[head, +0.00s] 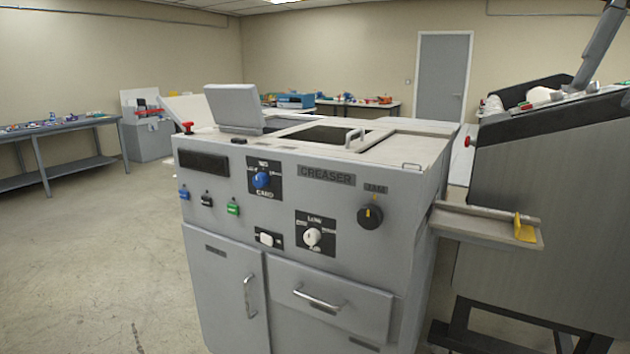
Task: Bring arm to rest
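Neither of my arms and neither gripper shows in the head view, so I cannot see whether they are open or shut. A grey creaser machine (230,255) stands close in front. Its front panel carries a blue selector knob (261,180), a white knob (312,237), a black dial (370,216) and a small white switch (266,239). A blue button (184,193), a black button (207,199) and a green button (233,208) sit in a row at the left. A red emergency button (188,127) stands on the top left corner.
A side tray (475,222) with a yellow stop (524,228) juts out right of the creaser, close to a larger dark grey machine (550,200). A workbench (60,126) stands along the left. The floor (95,250) at left is clear. A grey door (442,77) is at the back.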

